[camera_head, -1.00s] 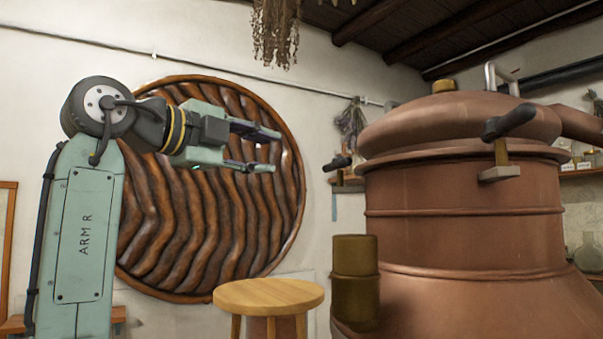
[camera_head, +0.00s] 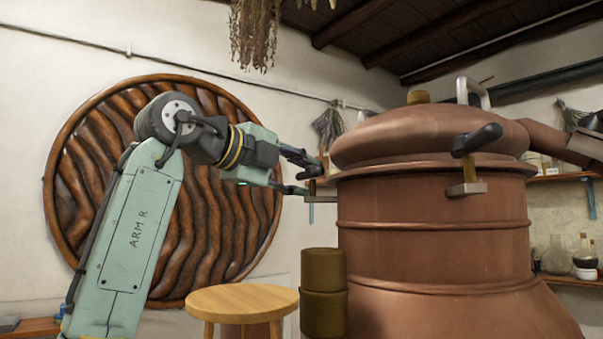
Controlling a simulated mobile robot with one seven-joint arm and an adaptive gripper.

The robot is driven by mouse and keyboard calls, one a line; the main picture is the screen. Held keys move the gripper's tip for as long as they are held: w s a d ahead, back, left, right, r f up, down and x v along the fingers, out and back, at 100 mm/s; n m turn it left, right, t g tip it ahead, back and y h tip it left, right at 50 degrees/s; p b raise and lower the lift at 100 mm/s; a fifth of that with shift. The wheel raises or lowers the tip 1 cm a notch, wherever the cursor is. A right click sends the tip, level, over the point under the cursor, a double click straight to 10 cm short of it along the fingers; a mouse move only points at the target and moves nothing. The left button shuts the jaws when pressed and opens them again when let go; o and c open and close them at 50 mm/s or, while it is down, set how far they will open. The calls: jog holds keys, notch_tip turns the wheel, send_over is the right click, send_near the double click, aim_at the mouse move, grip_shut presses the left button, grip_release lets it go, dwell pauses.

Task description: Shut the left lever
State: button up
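The copper still (camera_head: 430,215) stands at the right, with a dark-handled lever on each side below its domed lid. The left lever (camera_head: 313,169) is at the still's left edge, small and partly overlapped by my gripper. The right lever (camera_head: 477,141) slants up to the right above its pale bracket. My gripper (camera_head: 303,174) points right, its two fingers apart, one above and one below the left lever's handle in the picture. I cannot tell whether either finger touches it.
A round wooden stool (camera_head: 243,301) stands below my arm. A dark brass cylinder (camera_head: 323,290) is beside the still's lower left. Dried herbs (camera_head: 254,32) hang above. A shelf with glassware (camera_head: 557,256) is at the far right.

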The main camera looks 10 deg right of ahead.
jog(key=shift+w+d, duration=0.1)
jog(key=shift+c, duration=0.3)
grip_shut()
